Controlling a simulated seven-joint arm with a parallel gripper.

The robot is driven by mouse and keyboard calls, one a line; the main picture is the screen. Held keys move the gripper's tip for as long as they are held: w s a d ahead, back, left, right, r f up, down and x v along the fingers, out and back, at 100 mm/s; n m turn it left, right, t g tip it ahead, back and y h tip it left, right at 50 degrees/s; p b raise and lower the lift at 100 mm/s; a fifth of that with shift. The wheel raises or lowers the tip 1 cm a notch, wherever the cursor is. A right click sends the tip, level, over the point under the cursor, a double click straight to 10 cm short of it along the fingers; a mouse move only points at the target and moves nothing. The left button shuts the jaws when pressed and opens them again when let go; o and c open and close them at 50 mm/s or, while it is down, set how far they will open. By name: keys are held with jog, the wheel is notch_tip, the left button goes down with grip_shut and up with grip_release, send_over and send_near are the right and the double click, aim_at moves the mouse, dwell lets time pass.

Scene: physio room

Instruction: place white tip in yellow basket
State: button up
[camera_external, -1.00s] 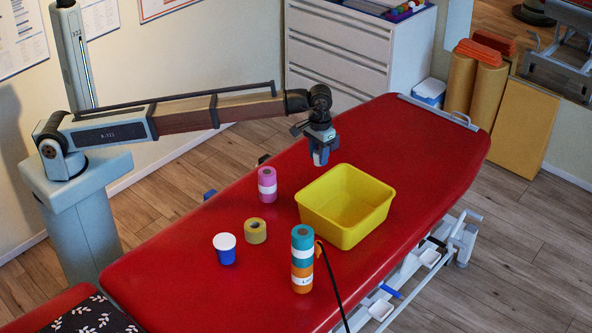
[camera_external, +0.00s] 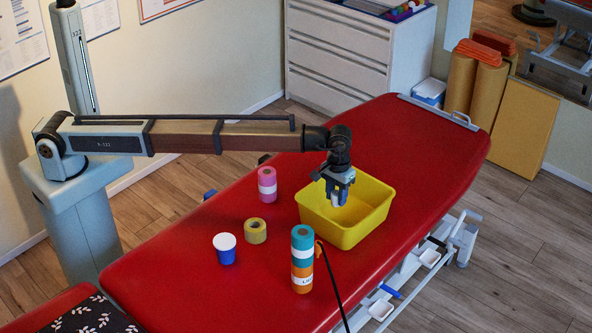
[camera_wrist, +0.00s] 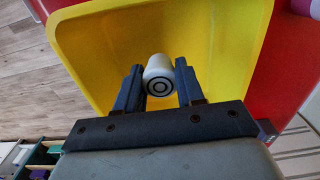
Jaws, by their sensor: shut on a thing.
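The white tip (camera_wrist: 159,72) is a small pale cylinder with dark rings on its end. My gripper (camera_wrist: 158,88) is shut on it, with a finger on either side. In the external view my gripper (camera_external: 338,198) points down over the yellow basket (camera_external: 350,233), and the white tip (camera_external: 335,200) shows below the fingers, inside the basket's outline. In the wrist view the yellow basket (camera_wrist: 90,40) lies behind the tip. I cannot tell exactly how far the tip is above the basket floor.
A black cord (camera_external: 334,285) runs off the front edge. The table's far end is clear.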

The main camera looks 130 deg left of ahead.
jog(key=shift+f, duration=4.75)
jog(key=shift+f, duration=0.1)
jog(key=o, duration=1)
notch_tip(320, 180, up, 12)
jog(key=shift+r, duration=0.15)
